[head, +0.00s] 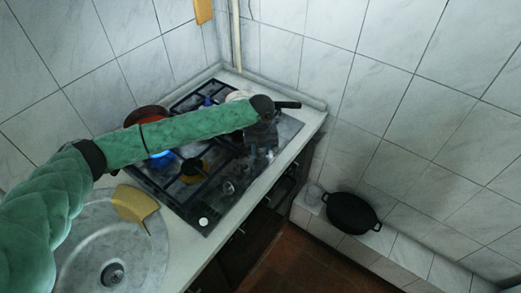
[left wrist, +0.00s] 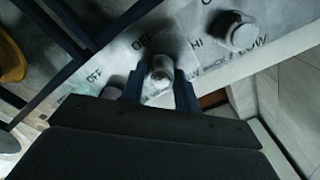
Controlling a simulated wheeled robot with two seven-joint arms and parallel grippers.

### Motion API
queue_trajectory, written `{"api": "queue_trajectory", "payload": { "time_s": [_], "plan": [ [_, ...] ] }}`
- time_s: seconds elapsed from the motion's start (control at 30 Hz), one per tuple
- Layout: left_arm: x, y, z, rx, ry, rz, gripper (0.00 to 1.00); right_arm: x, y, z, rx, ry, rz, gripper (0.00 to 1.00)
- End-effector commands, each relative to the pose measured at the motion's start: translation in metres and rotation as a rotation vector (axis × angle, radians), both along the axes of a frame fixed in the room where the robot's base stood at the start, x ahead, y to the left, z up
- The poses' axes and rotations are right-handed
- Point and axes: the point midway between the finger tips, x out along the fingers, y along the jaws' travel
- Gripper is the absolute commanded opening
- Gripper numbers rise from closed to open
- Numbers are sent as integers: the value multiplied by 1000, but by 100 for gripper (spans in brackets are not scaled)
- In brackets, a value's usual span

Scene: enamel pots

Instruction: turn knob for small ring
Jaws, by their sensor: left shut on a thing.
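My left gripper (left wrist: 160,90) is shut on a stove knob (left wrist: 160,68), with one finger on each side of it in the left wrist view. The knob is light metal, and OFF and HI are printed on the panel by it. In the head view my arm reaches across the gas stove (head: 210,213) and the gripper is at the knob row's far end, hard to make out. The small ring's burner cannot be told for sure. My right gripper is not in view.
Another knob (left wrist: 236,32) is close by on the right in the wrist view. A white knob (head: 203,221) is at the near end. A light pot (head: 238,95) stands at the back, partly hidden. A black pan (head: 351,212) is on the right ledge.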

Motion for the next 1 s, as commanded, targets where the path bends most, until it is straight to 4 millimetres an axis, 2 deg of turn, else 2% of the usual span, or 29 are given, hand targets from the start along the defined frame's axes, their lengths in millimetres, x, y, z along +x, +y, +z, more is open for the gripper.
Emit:
{"api": "queue_trajectory", "payload": {
  "time_s": [0.2, 0.23, 0.33, 0.63, 0.77, 0.9, 1.0],
  "plan": [
    [3, 1, 3, 0, -6, 3, 9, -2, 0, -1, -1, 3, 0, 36],
    [3, 1, 3, 0, -6, 3, 35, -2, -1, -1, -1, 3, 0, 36],
    [3, 1, 3, 0, -5, 3, 54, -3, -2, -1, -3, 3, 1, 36],
    [1, 0, 2, -1, -2, 2, 54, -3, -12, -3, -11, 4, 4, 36],
    [2, 0, 10, -2, -3, 2, 54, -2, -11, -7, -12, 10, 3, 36],
    [2, 0, 29, -1, -4, 2, 54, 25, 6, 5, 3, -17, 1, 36],
    [2, 0, 43, -3, -3, 2, 54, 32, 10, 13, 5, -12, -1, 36]
  ]
}}
